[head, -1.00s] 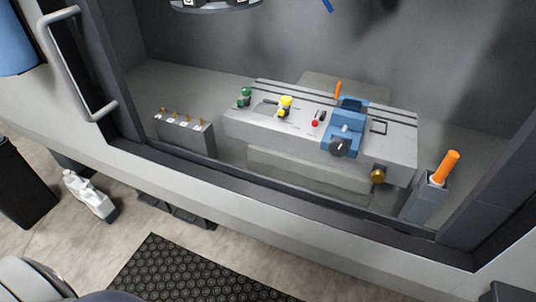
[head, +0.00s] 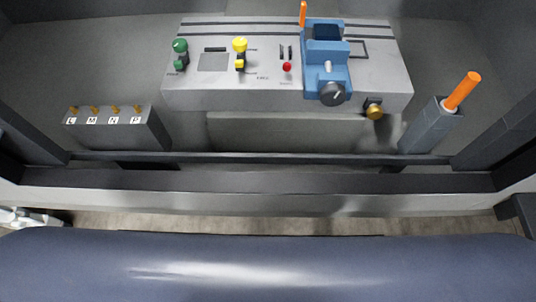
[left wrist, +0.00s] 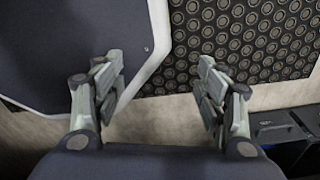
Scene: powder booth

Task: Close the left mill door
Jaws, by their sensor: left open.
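The left mill door and its handle do not show in either current view; the dark left side of the opening frame (head: 28,138) shows in the head view. My left gripper (left wrist: 158,82) is open and empty in the left wrist view, its two fingers spread above the floor. I see no door or handle between or near its fingers. My right gripper is in neither view.
The sill (head: 270,181) runs across the front. A dark studded mat (left wrist: 240,45) lies on the floor.

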